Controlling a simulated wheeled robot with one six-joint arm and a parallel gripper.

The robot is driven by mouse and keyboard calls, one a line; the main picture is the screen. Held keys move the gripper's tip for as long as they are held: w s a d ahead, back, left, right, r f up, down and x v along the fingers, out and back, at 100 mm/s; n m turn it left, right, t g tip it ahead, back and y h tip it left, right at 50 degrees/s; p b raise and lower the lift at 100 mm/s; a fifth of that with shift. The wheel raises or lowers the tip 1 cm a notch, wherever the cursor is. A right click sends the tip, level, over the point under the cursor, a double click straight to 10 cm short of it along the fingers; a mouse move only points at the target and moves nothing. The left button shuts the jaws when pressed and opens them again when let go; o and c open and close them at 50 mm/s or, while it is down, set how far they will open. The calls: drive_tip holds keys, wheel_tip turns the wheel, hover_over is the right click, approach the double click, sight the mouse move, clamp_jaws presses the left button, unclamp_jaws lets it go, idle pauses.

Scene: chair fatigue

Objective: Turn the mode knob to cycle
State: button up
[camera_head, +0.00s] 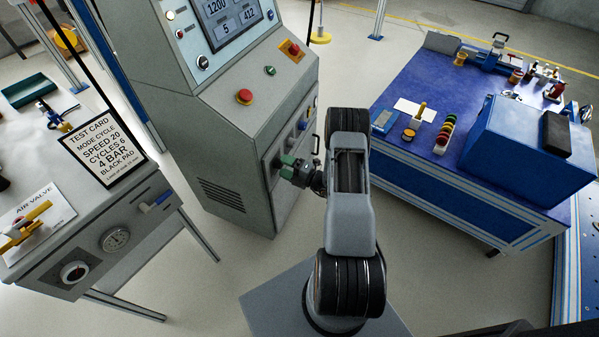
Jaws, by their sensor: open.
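The grey control cabinet (220,125) stands at centre left with a lit screen. Several small knobs or fittings (302,125) sit in a row on its right-hand face; their labels are too small to read, so I cannot tell which is the mode knob. A dark knob with a pale ring (202,62) is on the front beside the screen. My gripper (283,163), with greenish fingers, is open at the near end of the row on the right-hand face. I cannot tell whether it touches anything, and it hides what lies behind it. The test card (97,150) reads "MODE CYCLE".
A red mushroom button (244,97) and a red button on an orange plate (291,50) are on the cabinet's sloped ledge. A grey bench (60,265) with a gauge stands left. A blue workbench (400,82) with a blue box (515,150) stands right.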

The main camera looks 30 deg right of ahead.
drive_tip(key=v, duration=1.3)
drive_tip(key=shift+r, duration=0.1)
